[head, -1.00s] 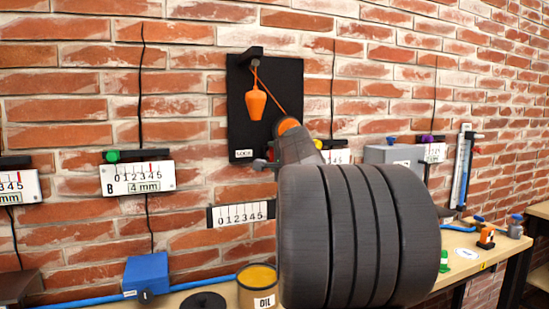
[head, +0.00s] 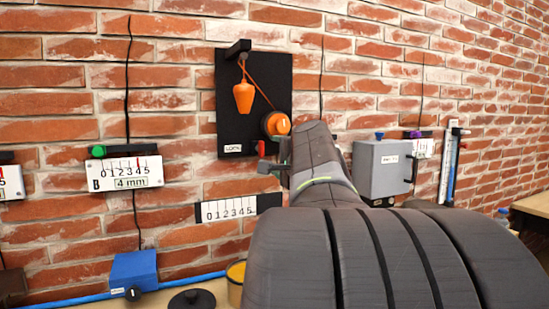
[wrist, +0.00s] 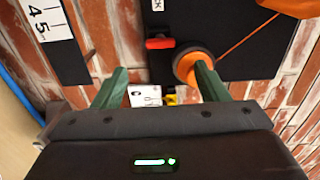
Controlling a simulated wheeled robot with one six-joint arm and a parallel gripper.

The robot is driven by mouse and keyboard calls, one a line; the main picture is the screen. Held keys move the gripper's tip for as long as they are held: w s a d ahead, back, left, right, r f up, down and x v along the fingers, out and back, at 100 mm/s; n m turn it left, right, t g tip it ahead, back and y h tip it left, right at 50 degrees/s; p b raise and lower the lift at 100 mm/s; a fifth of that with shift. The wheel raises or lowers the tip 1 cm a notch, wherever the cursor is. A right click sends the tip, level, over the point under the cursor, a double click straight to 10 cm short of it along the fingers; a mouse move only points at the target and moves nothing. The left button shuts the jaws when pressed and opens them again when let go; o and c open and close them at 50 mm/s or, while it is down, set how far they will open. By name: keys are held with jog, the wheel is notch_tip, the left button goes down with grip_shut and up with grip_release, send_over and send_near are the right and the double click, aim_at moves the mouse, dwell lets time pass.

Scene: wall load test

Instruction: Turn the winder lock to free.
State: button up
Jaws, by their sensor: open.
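The winder lock is a small red lever (head: 262,148) beside a white LOCK label (head: 232,148), at the foot of the black board (head: 232,100). In the wrist view the red lever (wrist: 160,43) lies roughly crosswise, just left of the orange winder knob (wrist: 194,66). The orange winder (head: 276,123) has a cord running to a hanging orange weight (head: 243,97). My gripper (wrist: 160,84) is open and empty, its green fingers spread below the lever in the picture. The right finger appears close to the winder; contact cannot be told. In the head view my wrist partly hides the gripper.
A gauge B (head: 125,174) reading 4 mm hangs at left; another scale (head: 228,209) is just below the board. A grey box (head: 383,168) is on the wall at right. A blue box (head: 134,275) and a black lid (head: 192,300) are at lower left.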

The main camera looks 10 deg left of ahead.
aim_at(261, 150)
jog(key=v, duration=0.3)
jog(key=shift+s+d, duration=0.15)
jog(key=shift+s, duration=0.1)
jog(key=p+x, duration=0.2)
jog(key=x, duration=1.2)
jog(key=shift+s, duration=0.1)
